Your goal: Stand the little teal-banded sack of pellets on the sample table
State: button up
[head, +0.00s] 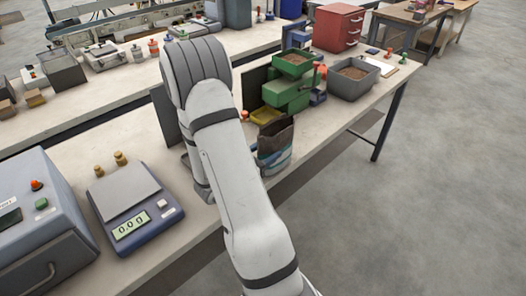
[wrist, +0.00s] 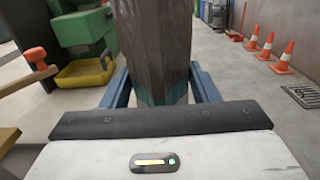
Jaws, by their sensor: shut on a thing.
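The sack of pellets (head: 275,143) is upright in the head view, just right of my arm, with a brown upper part and a pale, teal and blue lower part. It overlaps the bench's front edge; I cannot tell whether its bottom touches anything. In the wrist view the sack (wrist: 153,45) fills the space between the two blue fingers of my gripper (wrist: 161,78), which is shut on it. A teal band shows low down on it. In the head view my arm hides the gripper. I cannot tell for sure which table is the sample table.
The near bench (head: 345,112) holds a scale (head: 136,208) reading 0.0, a green machine (head: 288,92), a yellow tray (head: 265,115) and a grey bin (head: 353,78). A wooden table (head: 405,15) stands at the back right. Orange cones (wrist: 283,57) stand on the open floor.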

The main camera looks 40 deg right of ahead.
jog(key=shift+w, duration=0.7)
jog(key=shift+s+f, duration=0.15)
jog(key=shift+f, duration=0.2)
jog(key=shift+f, duration=0.1)
jog(key=o, duration=1.4)
